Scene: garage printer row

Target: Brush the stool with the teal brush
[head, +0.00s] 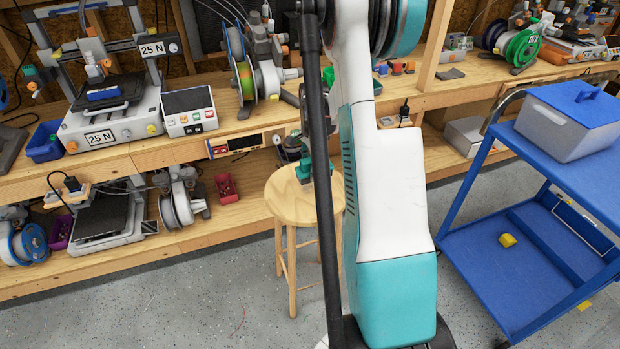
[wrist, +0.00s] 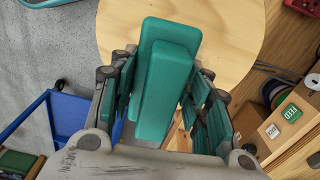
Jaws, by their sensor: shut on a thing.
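The round light-wood stool (head: 277,203) stands on the floor in front of the lower shelf, partly hidden behind my arm in the head view. Its top fills the upper middle of the wrist view (wrist: 232,38). My gripper (wrist: 160,82) is shut on the teal brush (wrist: 166,88), with a finger on either side of it. The brush is over the stool top; its teal shows at the stool's right part in the head view (head: 303,172). I cannot tell whether the brush touches the wood. Its underside is hidden.
Wooden workbench shelves with printers (head: 105,112) and filament spools (head: 240,75) run behind the stool. A blue cart (head: 470,262) stands at the right, with a lidded bin (head: 570,125) on top and a yellow block (head: 507,240) below.

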